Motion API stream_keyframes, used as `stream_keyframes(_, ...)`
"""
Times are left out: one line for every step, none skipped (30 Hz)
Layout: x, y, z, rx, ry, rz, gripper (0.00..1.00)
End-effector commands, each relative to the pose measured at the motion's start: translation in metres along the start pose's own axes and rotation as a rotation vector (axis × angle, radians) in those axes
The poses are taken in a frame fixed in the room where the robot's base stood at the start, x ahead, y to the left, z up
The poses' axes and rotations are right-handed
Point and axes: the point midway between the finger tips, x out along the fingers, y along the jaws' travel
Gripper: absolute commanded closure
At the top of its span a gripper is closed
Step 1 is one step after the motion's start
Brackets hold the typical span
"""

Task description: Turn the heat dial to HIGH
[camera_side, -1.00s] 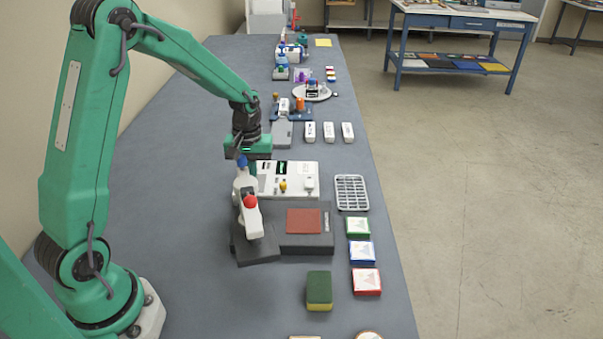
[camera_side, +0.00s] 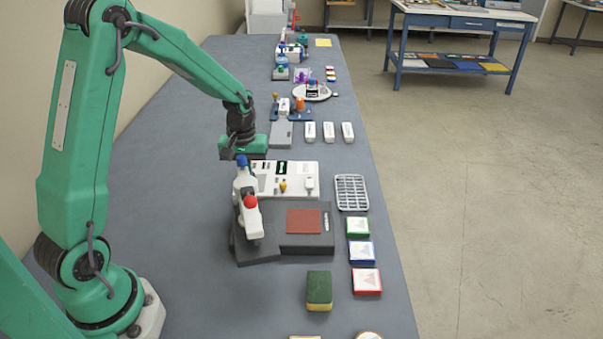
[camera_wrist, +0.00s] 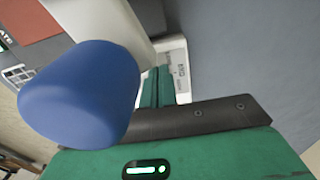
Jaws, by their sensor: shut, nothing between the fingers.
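A white control panel (camera_side: 285,179) lies on the bench with a yellow knob (camera_side: 283,186), a dark display and a pale switch. I cannot tell which control is the heat dial or read its setting. My gripper (camera_wrist: 155,88) is shut and empty, its green fingers side by side. In the side view my green gripper body (camera_side: 243,148) is above the panel's left end, and its fingertips are hidden behind a white press arm. In the wrist view a corner of the white panel (camera_wrist: 183,70) with small lettering shows beside the fingers.
The white press arm's blue knob (camera_side: 241,160) stands close to my gripper and fills much of the wrist view (camera_wrist: 82,95). A red knob (camera_side: 250,201) is on its front. A wire rack (camera_side: 351,192) and colored boxes sit to the right. The bench's left side is clear.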

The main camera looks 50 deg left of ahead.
Motion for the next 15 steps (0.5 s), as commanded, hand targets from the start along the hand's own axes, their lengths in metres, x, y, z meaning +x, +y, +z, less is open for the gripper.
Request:
stream_keyframes(-0.0005,-0.0012,-0.0011,-0.001,0.003,0.001,1.0)
stream_keyframes(-0.0005,-0.0018,-0.0012,-0.001,0.003,0.001,1.0)
stream_keyframes(-0.0005,-0.0026,-0.0014,-0.001,0.003,0.001,1.0)
stream_keyframes(-0.0005,-0.0032,-0.0016,-0.001,0.003,0.001,1.0)
stream_keyframes(-0.0004,-0.0038,-0.0018,-0.001,0.003,0.001,1.0)
stream_keyframes(-0.0004,-0.0045,-0.002,-0.002,0.003,0.002,1.0)
stream_keyframes(-0.0004,-0.0049,-0.0022,-0.002,0.003,0.002,1.0)
stream_keyframes(-0.0005,-0.0054,-0.0023,-0.002,0.003,0.002,1.0)
stream_keyframes(-0.0005,-0.0058,-0.0026,-0.002,0.003,0.002,1.0)
stream_keyframes(-0.0005,-0.0061,-0.0027,-0.002,0.003,0.002,1.0)
stream_keyframes(-0.0005,-0.0064,-0.0029,-0.002,0.003,0.002,1.0)
stream_keyframes(-0.0005,-0.0067,-0.003,-0.002,0.004,0.002,1.0)
stream_keyframes(-0.0005,-0.0068,-0.0031,-0.002,0.004,0.002,1.0)
stream_keyframes(-0.0005,-0.007,-0.0032,-0.002,0.004,0.002,1.0)
stream_keyframes(-0.0005,-0.0071,-0.0034,-0.002,0.004,0.002,1.0)
